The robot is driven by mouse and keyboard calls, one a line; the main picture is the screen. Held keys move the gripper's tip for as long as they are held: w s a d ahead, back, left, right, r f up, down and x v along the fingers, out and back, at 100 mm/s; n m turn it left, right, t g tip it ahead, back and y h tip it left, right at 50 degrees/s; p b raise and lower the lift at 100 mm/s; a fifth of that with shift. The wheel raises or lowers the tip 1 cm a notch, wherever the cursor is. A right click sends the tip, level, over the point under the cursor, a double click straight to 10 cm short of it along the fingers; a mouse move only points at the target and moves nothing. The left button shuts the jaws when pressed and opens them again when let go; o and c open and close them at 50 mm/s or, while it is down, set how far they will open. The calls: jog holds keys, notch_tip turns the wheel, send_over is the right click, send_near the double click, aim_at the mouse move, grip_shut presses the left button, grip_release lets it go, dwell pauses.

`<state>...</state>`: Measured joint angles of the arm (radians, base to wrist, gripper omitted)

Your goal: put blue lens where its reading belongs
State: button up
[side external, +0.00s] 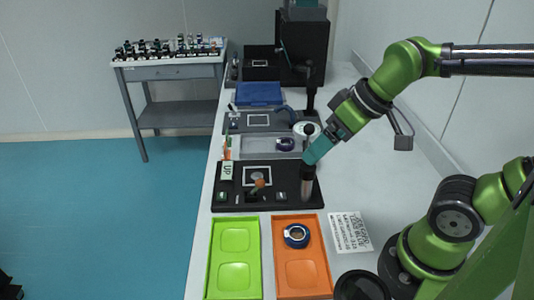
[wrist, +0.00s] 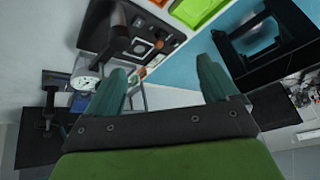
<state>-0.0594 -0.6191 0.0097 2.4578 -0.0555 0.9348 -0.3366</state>
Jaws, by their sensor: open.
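A blue-rimmed round lens (side external: 297,235) lies in the upper compartment of the orange tray (side external: 279,258). Another dark blue or purple ring (side external: 285,144) lies at the right end of the grey tray (side external: 255,146); I cannot tell which is the task's blue lens. The green tray (side external: 214,258) has two empty compartments. A white round dial (side external: 306,128) stands behind my gripper and also shows in the wrist view (wrist: 85,83). My gripper (side external: 309,160) is above the black board, close to its dark post. In the wrist view its teal fingers (wrist: 163,85) are apart with nothing held between them.
The black board (side external: 235,199) carries the post (side external: 307,185), a small orange-topped part and a white square. An "UP" card (side external: 227,171) stands at its left. A printed sheet (side external: 351,232) lies right of the orange tray. A blue case (side external: 259,93) and black equipment stand farther back.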

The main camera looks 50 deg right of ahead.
jog(key=m, duration=0.1)
jog(key=r+m+t, duration=0.1)
jog(key=m, duration=0.1)
jog(key=d+r+m, duration=0.1)
jog(key=shift+s+d+m+t, duration=0.1)
jog(key=shift+s+m+t, duration=0.2)
jog(key=shift+s+m, duration=0.1)
dwell(0.9)
